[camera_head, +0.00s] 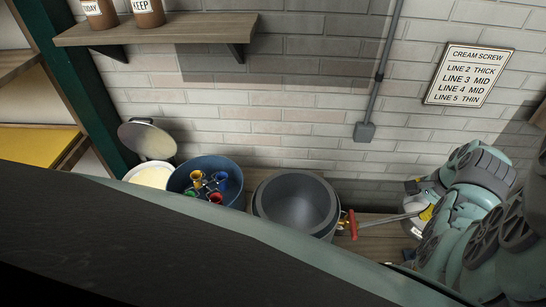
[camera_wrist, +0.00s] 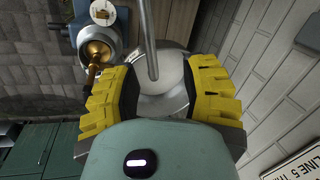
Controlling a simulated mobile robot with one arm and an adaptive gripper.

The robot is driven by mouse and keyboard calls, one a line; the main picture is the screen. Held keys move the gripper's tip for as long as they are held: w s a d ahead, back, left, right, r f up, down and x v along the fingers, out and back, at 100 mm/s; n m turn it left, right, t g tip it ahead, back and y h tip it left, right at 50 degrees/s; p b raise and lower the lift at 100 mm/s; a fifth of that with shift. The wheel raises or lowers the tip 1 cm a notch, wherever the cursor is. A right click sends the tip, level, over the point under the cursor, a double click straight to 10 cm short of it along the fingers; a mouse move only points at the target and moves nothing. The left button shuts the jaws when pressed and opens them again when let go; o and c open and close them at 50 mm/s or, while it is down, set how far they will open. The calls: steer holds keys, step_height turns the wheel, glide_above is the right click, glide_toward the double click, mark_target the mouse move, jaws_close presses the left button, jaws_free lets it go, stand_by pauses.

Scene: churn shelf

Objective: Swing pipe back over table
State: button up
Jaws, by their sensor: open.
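The thin steel pipe (camera_head: 385,217) runs rightward from a red-handled brass valve (camera_head: 352,223) beside the dark grey tub (camera_head: 262,205). Its far end is near my gripper (camera_head: 426,205) at the right. In the wrist view the pipe (camera_wrist: 148,40) comes down from the top between the yellow fingers of my gripper (camera_wrist: 162,95). The fingers are spread apart; I cannot tell whether either touches the pipe. A pale metal vessel (camera_wrist: 165,72) lies beyond the fingers and hides part of what is under the pipe end. The wooden table (camera_head: 375,243) shows below the pipe.
A blue bucket (camera_head: 176,180) holding coloured fittings and a white pail (camera_head: 133,176) of pale contents stand left of the tub. A shelf (camera_head: 150,31) with brown jars (camera_head: 148,13) and a CREAM SCREW sign (camera_head: 469,75) are on the brick wall. A conduit box (camera_head: 365,132) sits above the pipe.

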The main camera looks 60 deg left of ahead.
steer(key=v, duration=0.7)
steer(key=shift+p, duration=0.35)
steer(key=shift+o, duration=0.2)
